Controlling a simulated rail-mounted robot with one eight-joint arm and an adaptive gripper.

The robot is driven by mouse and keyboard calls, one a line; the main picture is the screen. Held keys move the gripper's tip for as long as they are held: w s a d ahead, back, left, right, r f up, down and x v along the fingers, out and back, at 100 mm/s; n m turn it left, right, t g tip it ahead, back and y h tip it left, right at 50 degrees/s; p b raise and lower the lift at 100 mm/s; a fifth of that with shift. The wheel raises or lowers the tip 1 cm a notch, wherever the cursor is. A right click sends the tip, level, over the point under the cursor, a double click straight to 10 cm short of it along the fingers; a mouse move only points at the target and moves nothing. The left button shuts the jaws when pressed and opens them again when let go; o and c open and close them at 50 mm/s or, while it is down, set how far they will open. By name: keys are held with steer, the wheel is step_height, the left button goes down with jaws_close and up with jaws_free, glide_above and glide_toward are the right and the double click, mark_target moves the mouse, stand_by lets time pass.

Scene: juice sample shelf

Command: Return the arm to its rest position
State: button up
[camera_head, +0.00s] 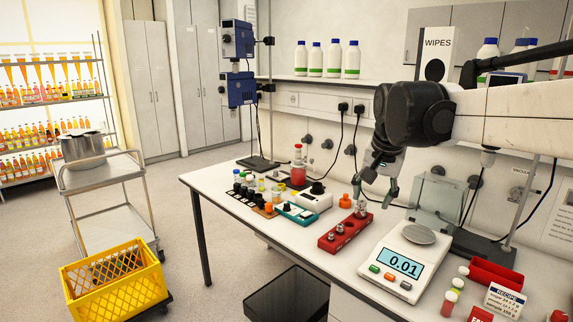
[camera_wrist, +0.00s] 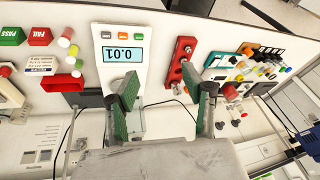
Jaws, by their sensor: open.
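My gripper (camera_head: 377,188) hangs from my arm above the lab bench (camera_head: 268,226), between the red block and the scale. Its fingers are apart with nothing between them, and they also show in the wrist view (camera_wrist: 166,112). The red block (camera_head: 345,232) with metal weights stands on the bench below and left of the gripper. The scale (camera_head: 398,261), reading 0.01, stands right of it with an empty pan (camera_head: 419,233). In the wrist view the scale display (camera_wrist: 124,54) is upside down and the red block (camera_wrist: 180,67) lies beside it.
A glass shield (camera_head: 437,195) stands behind the scale. A red tray (camera_head: 496,276), a recipe card (camera_head: 504,298) and small capped vials (camera_head: 456,290) crowd the right. Vial racks (camera_head: 250,198) and instruments fill the left. A shelf with bottles (camera_head: 333,58) runs along the wall.

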steer(key=s+f+n+t, duration=0.1)
steer(key=s+f, duration=0.3)
steer(key=s, duration=0.4)
steer(key=s+f+n+t, duration=0.1)
steer(key=s+f+n, duration=0.1)
steer(key=s+f, duration=0.3)
steer(key=s+f+n+t+b, duration=0.1)
steer(key=s+f, duration=0.3)
steer(key=s, duration=0.9)
steer(key=shift+s+f+n, duration=0.25)
steer(key=shift+f+n, duration=0.05)
steer(key=shift+n, duration=0.3)
